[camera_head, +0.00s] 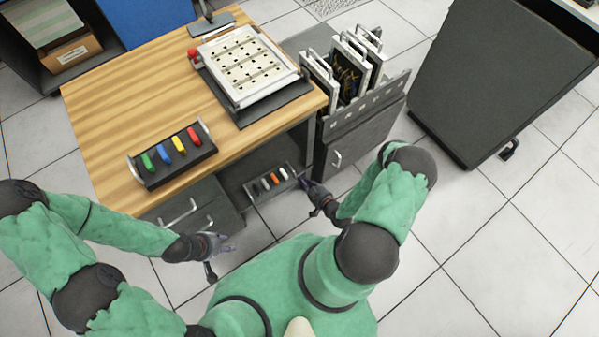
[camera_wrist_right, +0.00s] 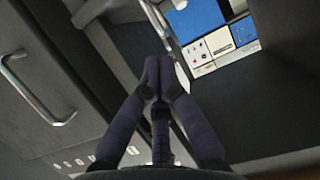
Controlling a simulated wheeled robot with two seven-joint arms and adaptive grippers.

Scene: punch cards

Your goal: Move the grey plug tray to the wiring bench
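The grey plug tray (camera_head: 258,195), a dark tray with orange, white and dark plugs, is low in the open space under the wooden wiring bench (camera_head: 110,100). My right gripper (camera_head: 308,184) is at its right end. In the right wrist view my right gripper (camera_wrist_right: 153,75) has its fingers together beside a pale bar (camera_wrist_right: 158,22), which looks like the tray's handle; the fingertips hide the contact. My left gripper (camera_head: 226,245) is in front of the bench's drawers, away from the tray; its fingers are too small to read.
A second tray (camera_head: 150,178) with green, blue, yellow and red plugs lies on the bench's front left. A white perforated panel (camera_head: 250,70) stands behind it. A grey cabinet (camera_head: 355,145) with upright cards is close to my right gripper. The bench's left back is bare.

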